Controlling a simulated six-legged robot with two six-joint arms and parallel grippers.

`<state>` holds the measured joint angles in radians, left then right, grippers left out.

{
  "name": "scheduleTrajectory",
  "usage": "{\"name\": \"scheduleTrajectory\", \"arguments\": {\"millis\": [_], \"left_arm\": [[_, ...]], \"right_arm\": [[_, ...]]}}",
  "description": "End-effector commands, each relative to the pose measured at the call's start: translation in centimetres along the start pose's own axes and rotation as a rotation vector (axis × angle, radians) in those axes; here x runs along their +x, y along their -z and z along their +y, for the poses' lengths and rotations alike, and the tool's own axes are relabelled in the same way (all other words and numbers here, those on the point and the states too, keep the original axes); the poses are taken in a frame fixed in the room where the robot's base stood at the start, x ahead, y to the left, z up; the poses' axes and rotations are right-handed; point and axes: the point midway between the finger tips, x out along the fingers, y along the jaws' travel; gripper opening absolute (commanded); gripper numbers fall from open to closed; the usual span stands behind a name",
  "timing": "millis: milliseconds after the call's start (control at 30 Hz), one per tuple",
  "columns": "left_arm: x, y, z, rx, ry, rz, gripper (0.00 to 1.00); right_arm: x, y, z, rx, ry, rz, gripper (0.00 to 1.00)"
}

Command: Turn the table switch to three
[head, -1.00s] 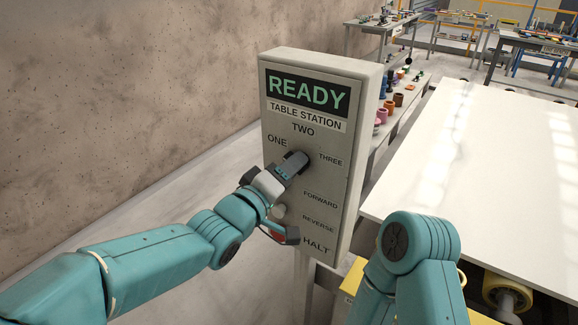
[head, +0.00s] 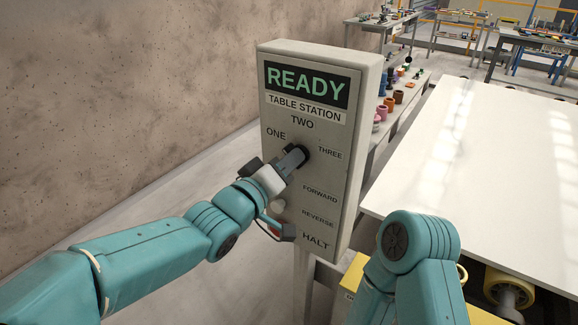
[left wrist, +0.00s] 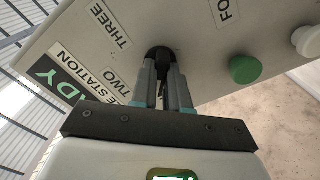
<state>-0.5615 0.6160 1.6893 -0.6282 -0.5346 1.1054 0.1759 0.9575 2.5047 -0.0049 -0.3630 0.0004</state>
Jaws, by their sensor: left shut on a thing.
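The grey control box (head: 350,150) stands upright, with a READY display and a TABLE STATION label. Its table switch is a black round knob (head: 303,152), with the labels ONE, TWO and THREE around it. The knob also shows in the left wrist view (left wrist: 159,53). My left gripper (head: 294,158) is shut on the knob, with one finger on each side of it in the left wrist view (left wrist: 162,72). The fingers cover much of the knob, and I cannot tell which label it points at. My right gripper is out of the head view.
Below the knob are FORWARD, REVERSE and HALT labels. A green button (left wrist: 245,69) and a white button (left wrist: 309,41) show in the left wrist view. A white-topped table (head: 480,165) is at right, and a bare wall (head: 120,100) is at left.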

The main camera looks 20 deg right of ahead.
Motion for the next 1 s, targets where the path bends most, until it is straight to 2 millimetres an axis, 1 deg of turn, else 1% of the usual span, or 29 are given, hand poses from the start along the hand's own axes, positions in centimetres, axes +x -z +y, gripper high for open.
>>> {"name": "scheduleTrajectory", "arguments": {"millis": [33,200,1000], "left_arm": [[0.0,-0.2,-0.2,0.039,-0.002,0.002,0.00],[0.0,-0.2,-0.1,0.198,-0.002,0.002,0.00],[0.0,-0.2,0.1,0.959,-0.001,0.004,0.00]], "right_arm": [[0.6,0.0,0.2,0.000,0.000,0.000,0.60],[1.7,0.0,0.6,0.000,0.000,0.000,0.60],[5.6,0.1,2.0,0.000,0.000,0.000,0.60]]}}
